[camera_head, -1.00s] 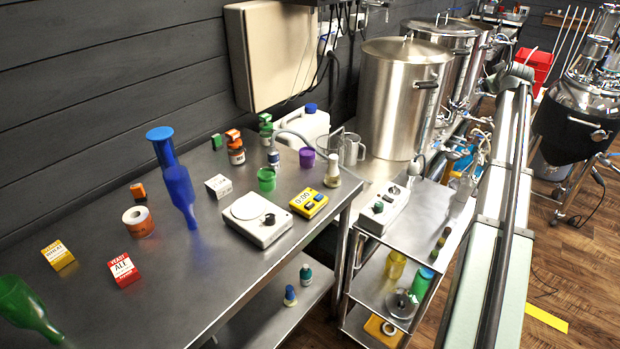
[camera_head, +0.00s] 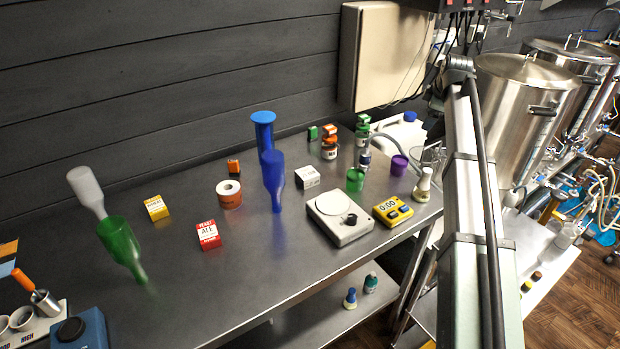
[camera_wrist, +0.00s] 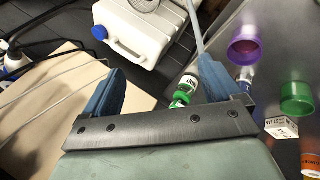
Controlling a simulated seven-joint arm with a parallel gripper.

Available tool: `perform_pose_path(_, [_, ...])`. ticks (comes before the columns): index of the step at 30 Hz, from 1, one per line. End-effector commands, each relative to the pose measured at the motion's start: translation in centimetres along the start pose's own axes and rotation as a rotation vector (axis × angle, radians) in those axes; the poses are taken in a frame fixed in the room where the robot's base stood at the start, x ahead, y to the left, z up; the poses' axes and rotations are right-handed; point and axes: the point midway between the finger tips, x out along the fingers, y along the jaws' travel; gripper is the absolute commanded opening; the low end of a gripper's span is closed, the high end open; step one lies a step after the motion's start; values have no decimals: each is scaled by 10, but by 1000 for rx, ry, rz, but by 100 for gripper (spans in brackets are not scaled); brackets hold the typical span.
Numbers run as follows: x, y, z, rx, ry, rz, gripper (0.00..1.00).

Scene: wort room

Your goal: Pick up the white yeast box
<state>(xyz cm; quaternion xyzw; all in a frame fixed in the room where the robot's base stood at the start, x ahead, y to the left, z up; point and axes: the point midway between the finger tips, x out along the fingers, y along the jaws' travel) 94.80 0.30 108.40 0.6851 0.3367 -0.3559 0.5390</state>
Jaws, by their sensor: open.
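The white yeast box (camera_head: 307,177) stands on the steel table in the head view, just right of the blue funnel-shaped vessels and behind the white scale. A small white box with print, seemingly the same one, shows at the right in the wrist view (camera_wrist: 282,128). My gripper (camera_wrist: 163,84) is open and empty in the wrist view, its two blue-grey fingers wide apart. The box is off to the right of the fingers and apart from them. The fingers cannot be made out in the head view.
Close to the white box stand a green cup (camera_head: 355,180), a blue vessel (camera_head: 273,178) and the scale (camera_head: 340,219). Red (camera_head: 207,235) and yellow (camera_head: 156,208) boxes are farther left. A white jug (camera_wrist: 140,30) and wall cabinet (camera_head: 378,55) are behind. The table's front middle is clear.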

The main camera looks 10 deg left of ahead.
Motion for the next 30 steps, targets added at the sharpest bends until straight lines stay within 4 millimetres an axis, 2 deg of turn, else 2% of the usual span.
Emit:
perform_pose_path(1, [2,-12,-27,-56,7,-37,92])
perform_pose_path(6, [4,-56,-104,-246,22,-161,92])
perform_pose_path(12, [-2,-115,-187,-471,42,-305,92])
perform_pose_path(18, [-17,-175,-257,-689,61,-439,92])
perform_pose_path(21, [-25,-200,-282,-776,69,-492,92])
perform_pose_path(24, [-32,-218,-300,-840,75,-532,92])
perform_pose_path(30, [-36,-236,-313,-897,79,-567,92])
